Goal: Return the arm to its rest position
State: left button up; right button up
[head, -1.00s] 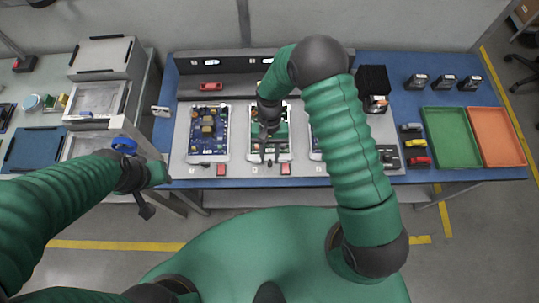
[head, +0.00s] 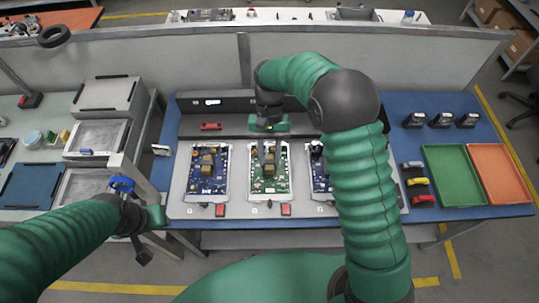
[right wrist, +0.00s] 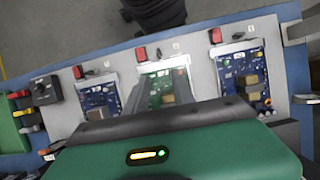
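My right arm reaches over the bench in the head view. My right gripper (head: 269,160) points down over the middle green circuit board (head: 281,186). In the right wrist view its two grey fingers (right wrist: 160,92) stand apart on either side of the green board (right wrist: 155,76), with nothing seen held between them. I cannot tell how high the fingertips are above the board. My left gripper (head: 142,252) hangs at the lower left, off the bench and beside the shelf unit; its fingers are too small and dark to read.
Blue boards (head: 208,172) and (head: 320,178) flank the green one. A green tray (head: 455,199) and an orange tray (head: 527,199) lie at the right, with small coloured parts (head: 418,182) beside them. A grey panel (head: 340,62) stands behind the bench.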

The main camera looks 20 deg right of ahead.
jog(key=shift+w+r, duration=0.1)
jog(key=shift+r, duration=0.05)
dwell(0.3)
jog(key=s+d+r+n+t, duration=0.1)
jog(key=s+d+t, duration=0.2)
jog(key=s, duration=0.3)
jog(key=s+d+n+t+h, duration=0.1)
jog(key=s+d+n+t, duration=0.1)
jog(key=s, duration=0.3)
jog(key=shift+s+d+r+t, duration=0.4)
jog(key=shift+d+t, duration=0.2)
jog(key=shift+t, duration=0.3)
jog(key=shift+s, duration=0.15)
